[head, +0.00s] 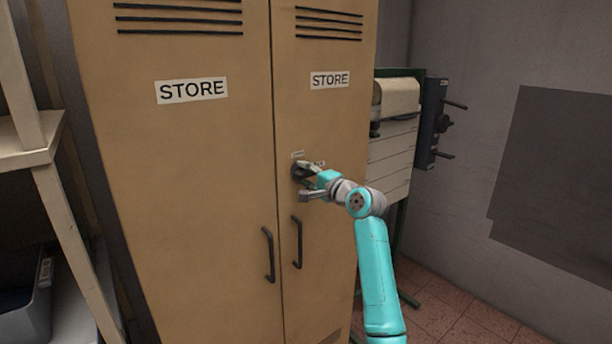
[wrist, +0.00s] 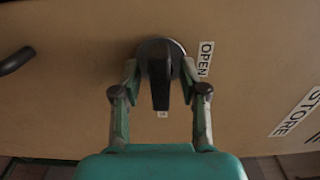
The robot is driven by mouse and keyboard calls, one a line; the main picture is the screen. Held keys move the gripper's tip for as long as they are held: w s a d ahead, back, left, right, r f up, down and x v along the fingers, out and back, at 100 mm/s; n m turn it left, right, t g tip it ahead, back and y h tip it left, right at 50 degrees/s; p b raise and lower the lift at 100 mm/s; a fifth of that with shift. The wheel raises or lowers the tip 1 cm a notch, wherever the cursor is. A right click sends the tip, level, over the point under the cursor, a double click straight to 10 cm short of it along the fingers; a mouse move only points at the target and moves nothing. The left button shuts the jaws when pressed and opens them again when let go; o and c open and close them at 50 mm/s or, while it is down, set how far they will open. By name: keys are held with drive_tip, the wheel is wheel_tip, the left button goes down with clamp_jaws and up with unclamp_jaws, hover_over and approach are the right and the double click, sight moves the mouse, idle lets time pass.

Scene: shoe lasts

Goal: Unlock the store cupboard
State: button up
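The tan store cupboard (head: 190,190) has two shut doors with STORE signs. On its right door is a dark turn knob (head: 298,172), partly covered by my gripper in the head view. In the wrist view the knob (wrist: 161,80) has a round base and a black bar pointing down the picture. An OPEN label (wrist: 205,59) is right of it; a small label (wrist: 162,114) lies beyond the bar's end, unreadable. My gripper (wrist: 160,72) is open, its fingers on either side of the bar, with gaps visible on both sides.
Door pulls (head: 268,255) (head: 297,242) hang below the knob. A shelf rack (head: 50,170) stands at the left. A green-framed stand with a paper roll (head: 396,98) and a dark wall unit with levers (head: 433,122) are right of the cupboard. Tiled floor (head: 460,312) is clear at lower right.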

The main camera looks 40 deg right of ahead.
clamp_jaws()
drive_tip(key=shift+n, duration=0.3)
drive_tip(key=n, duration=0.8)
drive_tip(key=shift+n, duration=0.4)
drive_tip(key=n, duration=0.4)
drive_tip(key=shift+n, duration=2.2)
